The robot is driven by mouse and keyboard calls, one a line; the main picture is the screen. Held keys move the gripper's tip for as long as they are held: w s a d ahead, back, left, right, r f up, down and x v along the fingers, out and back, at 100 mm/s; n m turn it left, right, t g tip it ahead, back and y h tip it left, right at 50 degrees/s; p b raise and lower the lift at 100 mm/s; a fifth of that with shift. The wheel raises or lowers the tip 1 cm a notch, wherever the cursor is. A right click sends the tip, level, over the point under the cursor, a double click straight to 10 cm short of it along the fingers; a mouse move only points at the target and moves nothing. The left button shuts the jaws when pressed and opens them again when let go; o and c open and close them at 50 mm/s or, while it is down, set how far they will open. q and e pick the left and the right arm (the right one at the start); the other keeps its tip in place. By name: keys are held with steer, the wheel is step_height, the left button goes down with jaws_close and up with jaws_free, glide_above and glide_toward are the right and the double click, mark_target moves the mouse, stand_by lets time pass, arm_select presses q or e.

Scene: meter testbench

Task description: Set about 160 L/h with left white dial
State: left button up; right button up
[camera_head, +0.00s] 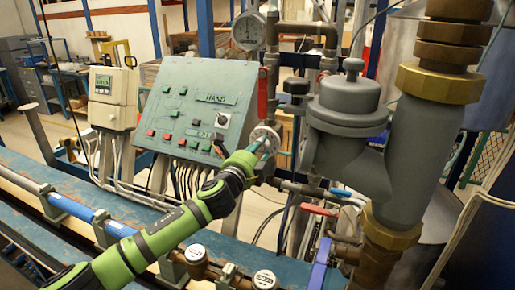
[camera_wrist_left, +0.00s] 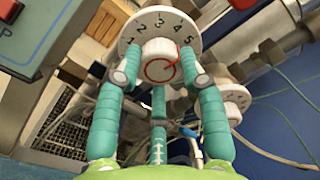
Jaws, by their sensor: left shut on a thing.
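A round white dial (camera_wrist_left: 158,22) with black numbers around its face and a white centre knob (camera_wrist_left: 160,50) with a red ring mark fills the top middle of the left wrist view. In the head view this dial (camera_head: 266,133) is partly hidden behind my left gripper (camera_head: 258,150). My left gripper also shows in the left wrist view (camera_wrist_left: 160,76), its teal fingers on both sides of the knob, shut on it. A second white dial (camera_wrist_left: 236,98) is lower right in that view, partly hidden. No flow reading is legible. My right gripper is not in view.
A grey control panel (camera_head: 190,95) with buttons stands left of the dial. A meter box with a green display (camera_head: 113,92) is farther left. A pressure gauge (camera_head: 248,30) is above. A large grey valve body (camera_head: 345,120) and brass pipework stand close on the right.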

arm_select(q)
steer(key=shift+d+r, duration=0.1)
stand_by(0.3)
steer(key=o, duration=1.1)
steer(key=shift+o, duration=0.2)
steer(key=shift+s, duration=0.1)
steer(key=shift+s+a, duration=0.3)
steer(key=shift+s, duration=0.2)
steer(key=v, duration=1)
steer(key=shift+s, duration=0.35)
